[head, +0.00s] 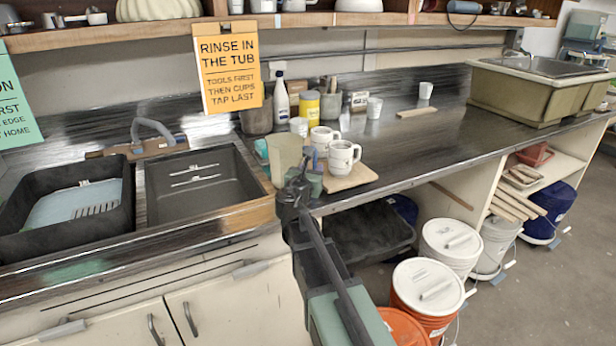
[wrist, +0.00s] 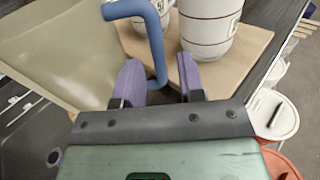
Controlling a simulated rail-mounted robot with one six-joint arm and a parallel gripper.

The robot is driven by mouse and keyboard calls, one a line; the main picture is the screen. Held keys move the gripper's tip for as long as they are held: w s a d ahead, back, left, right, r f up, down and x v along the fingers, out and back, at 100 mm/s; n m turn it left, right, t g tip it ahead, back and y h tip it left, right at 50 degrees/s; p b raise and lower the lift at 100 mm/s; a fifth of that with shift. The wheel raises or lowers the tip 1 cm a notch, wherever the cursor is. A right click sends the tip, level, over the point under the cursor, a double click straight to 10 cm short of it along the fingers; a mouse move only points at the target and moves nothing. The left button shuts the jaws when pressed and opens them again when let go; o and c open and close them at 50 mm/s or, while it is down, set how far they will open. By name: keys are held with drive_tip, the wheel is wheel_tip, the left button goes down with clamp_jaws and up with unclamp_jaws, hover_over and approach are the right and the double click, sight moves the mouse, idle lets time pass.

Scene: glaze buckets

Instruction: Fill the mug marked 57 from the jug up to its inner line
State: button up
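The beige jug (head: 284,152) is at the counter's front edge, left of a wooden board (head: 352,178). Its blue handle shows in the wrist view (wrist: 153,32), with the jug wall (wrist: 60,55) to the left. My gripper (head: 300,180) is at the handle; its two purple fingers (wrist: 160,75) stand apart on either side of the handle's lower part, with a gap visible. Two white mugs, the nearer (head: 343,158) and the farther (head: 323,140), stand upright near the board. Both bear dark marks, too small to read. The inner line and the contents are hidden.
A sink (head: 205,180) and a black tub (head: 70,195) lie to the left. The counter (head: 440,130) to the right is mostly clear. Lidded buckets (head: 428,287) stand below.

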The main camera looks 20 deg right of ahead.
sight(315, 160)
drive_tip(key=shift+x, duration=1.75)
clamp_jaws()
drive_tip(key=shift+r, duration=0.15)
drive_tip(key=shift+r+p, duration=0.95)
drive_tip(key=shift+p, duration=0.05)
